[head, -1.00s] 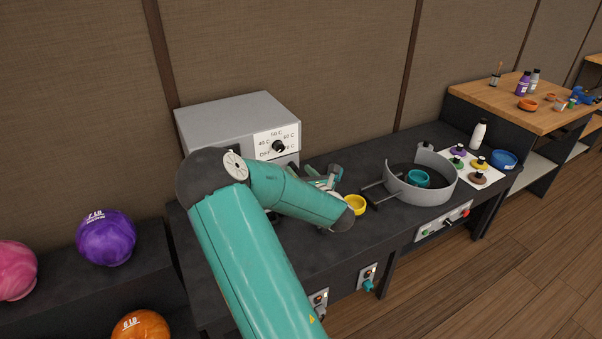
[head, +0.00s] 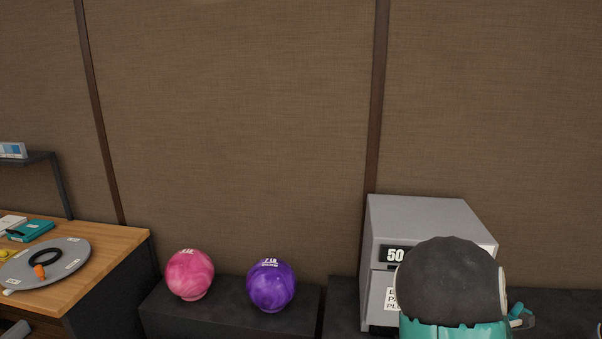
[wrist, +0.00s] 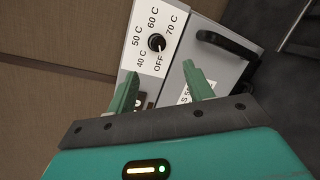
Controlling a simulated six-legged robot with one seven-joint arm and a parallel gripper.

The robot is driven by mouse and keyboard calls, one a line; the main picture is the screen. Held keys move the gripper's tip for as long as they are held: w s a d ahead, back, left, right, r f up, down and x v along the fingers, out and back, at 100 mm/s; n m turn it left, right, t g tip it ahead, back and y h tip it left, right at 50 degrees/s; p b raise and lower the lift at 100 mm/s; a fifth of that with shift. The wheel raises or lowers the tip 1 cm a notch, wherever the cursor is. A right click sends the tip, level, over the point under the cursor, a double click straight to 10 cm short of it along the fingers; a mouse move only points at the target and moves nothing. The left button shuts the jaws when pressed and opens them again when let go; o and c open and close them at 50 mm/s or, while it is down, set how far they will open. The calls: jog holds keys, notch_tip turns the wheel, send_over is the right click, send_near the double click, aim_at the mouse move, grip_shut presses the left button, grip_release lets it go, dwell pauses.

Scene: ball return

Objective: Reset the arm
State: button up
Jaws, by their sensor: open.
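My gripper (wrist: 160,92) shows in the wrist view with its two green fingers spread apart and nothing between them. Beyond the fingers is the grey box with a temperature dial (wrist: 157,42), marked from OFF to 70 C, and a black handle (wrist: 229,45). In the head view my arm (head: 453,285) rises at the bottom right and covers part of the grey box (head: 418,215). The gripper itself is mostly hidden behind the arm there; a small teal and grey part shows at its right.
A pink ball (head: 190,274) and a purple ball (head: 271,285) sit on a low dark shelf (head: 225,320). A wooden table (head: 110,243) at the left holds a round grey tray (head: 62,258) with a black ring. The wall behind is bare.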

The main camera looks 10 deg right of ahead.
jog(key=s+a+r+m+g+y, duration=0.2)
jog(key=a+r+m, duration=0.1)
jog(key=a+m, duration=0.3)
jog(key=s+a+r+m+g+y, duration=0.1)
jog(key=s+a+r+m, duration=0.15)
jog(key=a, duration=0.65)
jog(key=s+a+r+m+g+y, duration=0.1)
jog(key=a+r+m+g+y, duration=0.1)
jog(key=a+m, duration=0.4)
jog(key=s+a+r+m+g+y, duration=0.1)
jog(key=s+a+m, duration=0.1)
jog(key=s+a, duration=0.6)
jog(key=s+a+r+m+g+y, duration=0.1)
jog(key=s+a+r+m+g, duration=0.1)
jog(key=s+a, duration=0.6)
jog(key=shift+s+r+g+y, duration=0.3)
jog(key=shift+s+y, duration=0.1)
jog(key=shift+s, duration=0.3)
jog(key=shift+a+m, duration=0.1)
jog(key=shift+m, duration=0.15)
